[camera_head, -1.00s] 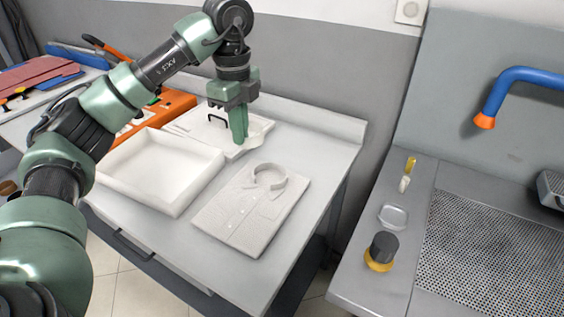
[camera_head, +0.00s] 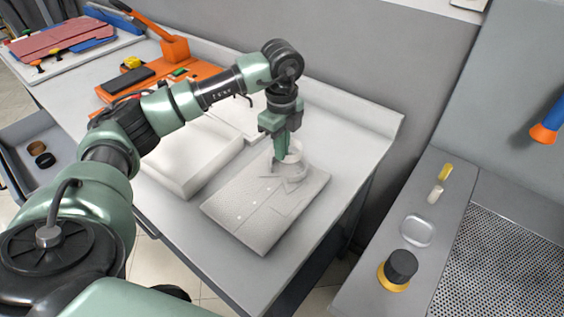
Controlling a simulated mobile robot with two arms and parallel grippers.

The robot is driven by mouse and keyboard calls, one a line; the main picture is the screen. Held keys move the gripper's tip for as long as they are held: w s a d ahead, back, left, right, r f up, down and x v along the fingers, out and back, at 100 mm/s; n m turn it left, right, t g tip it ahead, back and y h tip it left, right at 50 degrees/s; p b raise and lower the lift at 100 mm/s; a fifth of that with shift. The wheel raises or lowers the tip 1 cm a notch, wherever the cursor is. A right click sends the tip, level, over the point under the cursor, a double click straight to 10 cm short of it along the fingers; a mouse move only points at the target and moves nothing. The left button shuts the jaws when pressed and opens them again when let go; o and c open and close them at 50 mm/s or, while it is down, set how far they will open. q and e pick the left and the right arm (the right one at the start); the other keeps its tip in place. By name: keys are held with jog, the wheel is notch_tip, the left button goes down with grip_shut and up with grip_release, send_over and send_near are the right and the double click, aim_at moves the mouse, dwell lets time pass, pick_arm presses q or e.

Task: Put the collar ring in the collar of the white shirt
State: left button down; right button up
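The white shirt (camera_head: 258,210) lies folded flat on the grey table, with its collar (camera_head: 291,179) at the far end. My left gripper (camera_head: 281,157) points down at the collar, with its green fingers close together. A pale curved band, which looks like the collar ring (camera_head: 295,154), is at the fingertips and stands up at the collar opening. The fingers seem shut on it. White on white, I cannot tell whether the ring rests inside the collar or is just above it. My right gripper is not in view.
A white tray (camera_head: 188,178) stands left of the shirt, partly behind my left arm. An orange press (camera_head: 172,82) is at the back left. The table (camera_head: 340,190) is clear right of the shirt. A steel counter (camera_head: 425,205) with a black knob (camera_head: 401,266) stands across a gap.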

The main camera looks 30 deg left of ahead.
pick_arm(q)
jog(key=shift+f, duration=0.75)
notch_tip(320, 180, down, 4)
jog(key=shift+r+p, duration=0.25)
jog(key=shift+p, duration=0.15)
jog(key=shift+f, duration=0.4)
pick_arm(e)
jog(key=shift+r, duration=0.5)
pick_arm(q)
jog(key=shift+f, duration=0.1)
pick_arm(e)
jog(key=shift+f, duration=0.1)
pick_arm(q)
jog(key=c, duration=1.6)
grip_release()
jog(key=shift+c, duration=0.2)
